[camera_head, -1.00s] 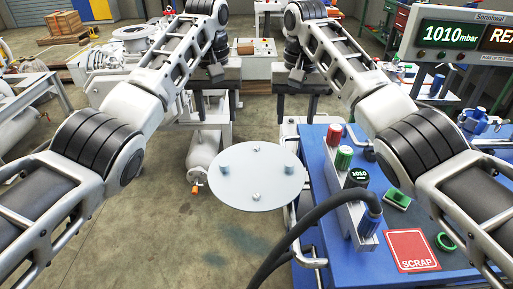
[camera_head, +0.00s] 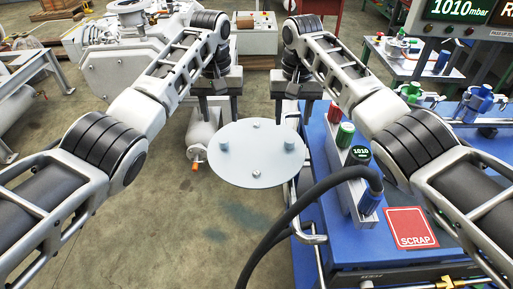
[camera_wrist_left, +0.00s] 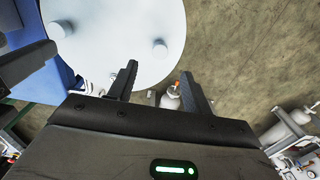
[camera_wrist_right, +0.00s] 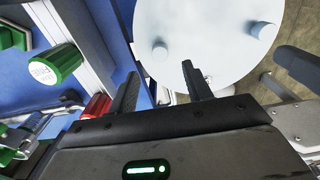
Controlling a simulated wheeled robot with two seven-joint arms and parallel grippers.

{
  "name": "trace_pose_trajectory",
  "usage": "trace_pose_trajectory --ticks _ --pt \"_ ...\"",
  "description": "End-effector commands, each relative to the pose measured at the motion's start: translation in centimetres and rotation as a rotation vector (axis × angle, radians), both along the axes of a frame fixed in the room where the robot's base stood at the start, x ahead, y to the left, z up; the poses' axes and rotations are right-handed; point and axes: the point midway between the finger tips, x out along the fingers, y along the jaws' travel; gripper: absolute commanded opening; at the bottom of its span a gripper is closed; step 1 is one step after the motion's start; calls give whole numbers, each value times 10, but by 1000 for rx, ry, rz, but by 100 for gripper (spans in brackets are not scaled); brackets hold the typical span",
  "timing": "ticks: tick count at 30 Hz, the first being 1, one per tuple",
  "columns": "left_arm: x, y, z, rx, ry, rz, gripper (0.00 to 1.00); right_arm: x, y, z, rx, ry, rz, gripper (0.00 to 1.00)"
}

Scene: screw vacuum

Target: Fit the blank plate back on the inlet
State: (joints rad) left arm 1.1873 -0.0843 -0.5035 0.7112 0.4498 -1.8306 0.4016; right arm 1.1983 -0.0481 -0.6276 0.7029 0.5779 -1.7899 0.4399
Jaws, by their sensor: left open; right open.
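A round pale plate (camera_head: 257,172) lies flat in the middle of the head view, with two blue-grey pegs and two small bolts on its face. It also shows in the left wrist view (camera_wrist_left: 110,40) and right wrist view (camera_wrist_right: 205,45). What supports it is hidden. I cannot identify the inlet for sure. My left gripper (camera_head: 217,108) is open and empty past the plate's upper left edge. My right gripper (camera_head: 293,110) is open and empty past its upper right edge. Both appear apart from the plate.
A blue bench (camera_head: 335,258) stands on the right, with a red SCRAP mat (camera_head: 410,227) and a gauge block (camera_head: 350,170). A black hose (camera_head: 290,215) arches from the block beside the plate. A white tank (camera_head: 203,133) stands beyond.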

Motion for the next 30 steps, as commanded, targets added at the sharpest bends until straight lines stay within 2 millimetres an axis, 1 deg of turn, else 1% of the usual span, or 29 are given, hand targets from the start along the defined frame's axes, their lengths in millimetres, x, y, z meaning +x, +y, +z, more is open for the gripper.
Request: trace_pose_trajectory --ticks 1,6,9,12,18,26,27,29,30 --pt "-1 0 -12 1 6 1 50 -1 0 -11 -1 4 -1 50" --pt "-1 0 -43 1 5 1 50 0 0 -43 -1 3 -1 50" --pt "-1 0 -58 1 4 1 50 0 0 -57 -2 2 -1 50" --pt "0 0 -68 1 4 1 50 0 0 -68 -1 2 -2 50" --pt "0 0 -77 0 2 0 50 0 0 -77 -1 0 0 50" --pt "0 0 -77 0 1 0 50 0 0 -77 0 0 0 50" --pt "0 0 -77 0 1 0 38 0 0 -77 0 0 0 38" --pt "0 0 -77 0 1 0 22 0 0 -77 0 0 0 22" --pt "0 0 -77 0 1 0 11 0 0 -77 0 0 0 11"
